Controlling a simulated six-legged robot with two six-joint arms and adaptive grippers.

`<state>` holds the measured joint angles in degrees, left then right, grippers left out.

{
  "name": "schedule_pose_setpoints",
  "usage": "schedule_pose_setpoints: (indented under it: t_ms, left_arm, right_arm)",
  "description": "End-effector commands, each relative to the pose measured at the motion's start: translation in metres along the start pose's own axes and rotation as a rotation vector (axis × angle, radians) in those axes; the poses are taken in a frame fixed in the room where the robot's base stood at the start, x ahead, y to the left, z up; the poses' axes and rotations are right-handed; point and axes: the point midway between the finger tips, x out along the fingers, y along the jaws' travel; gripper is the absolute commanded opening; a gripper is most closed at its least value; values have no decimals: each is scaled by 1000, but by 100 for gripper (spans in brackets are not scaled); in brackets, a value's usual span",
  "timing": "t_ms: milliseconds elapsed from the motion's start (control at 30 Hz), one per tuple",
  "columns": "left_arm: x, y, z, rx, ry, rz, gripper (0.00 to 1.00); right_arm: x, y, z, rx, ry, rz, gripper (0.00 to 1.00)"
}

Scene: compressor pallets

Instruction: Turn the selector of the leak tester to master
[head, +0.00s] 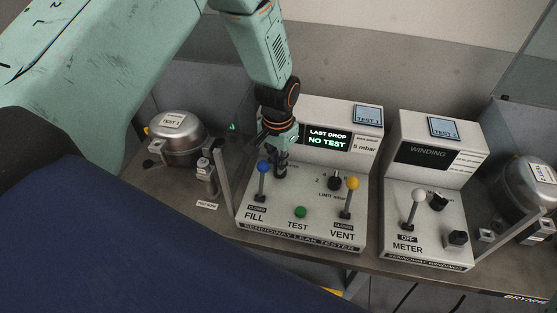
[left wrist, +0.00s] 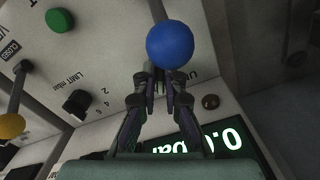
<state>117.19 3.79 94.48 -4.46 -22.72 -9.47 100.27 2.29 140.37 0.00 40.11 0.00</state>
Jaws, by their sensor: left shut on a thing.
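The leak tester (head: 297,228) is a pale console on the bench, its display (head: 328,138) reading LAST DROP, NO TEST. My left gripper (head: 281,172) reaches down from above onto its sloping panel, just behind and right of the blue-balled FILL lever (head: 262,182). Its fingers (left wrist: 156,82) are closed together on the selector knob, which they almost wholly hide. The knob's pointer and setting cannot be read; only part of a label shows beside the fingers. The blue ball (left wrist: 170,44) stands very close to the fingertips in the left wrist view. My right gripper is not in view.
On the tester are a yellow-balled VENT lever (head: 350,198), a green TEST button (head: 300,212) and a black LIMIT knob (head: 335,180). A winding meter (head: 430,222) stands to the right. Compressors (head: 177,140) stand at both sides. A small fitting (head: 205,178) is left of the tester.

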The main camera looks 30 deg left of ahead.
Motion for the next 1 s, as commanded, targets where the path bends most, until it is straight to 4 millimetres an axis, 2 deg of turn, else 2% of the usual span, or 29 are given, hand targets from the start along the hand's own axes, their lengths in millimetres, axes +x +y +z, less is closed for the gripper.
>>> schedule_pose_setpoints:
  t_ms: [300,767,800,1000]
  left_arm:
    - [1,-1,1,95,-3,1,0]
    - [1,-1,1,110,-3,0,0]
    - [1,-1,1,110,-3,0,10]
    - [1,-1,1,108,-2,0,27]
  right_arm:
    - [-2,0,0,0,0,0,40]
    - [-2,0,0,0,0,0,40]
    - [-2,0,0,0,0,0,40]
    - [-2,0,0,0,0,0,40]
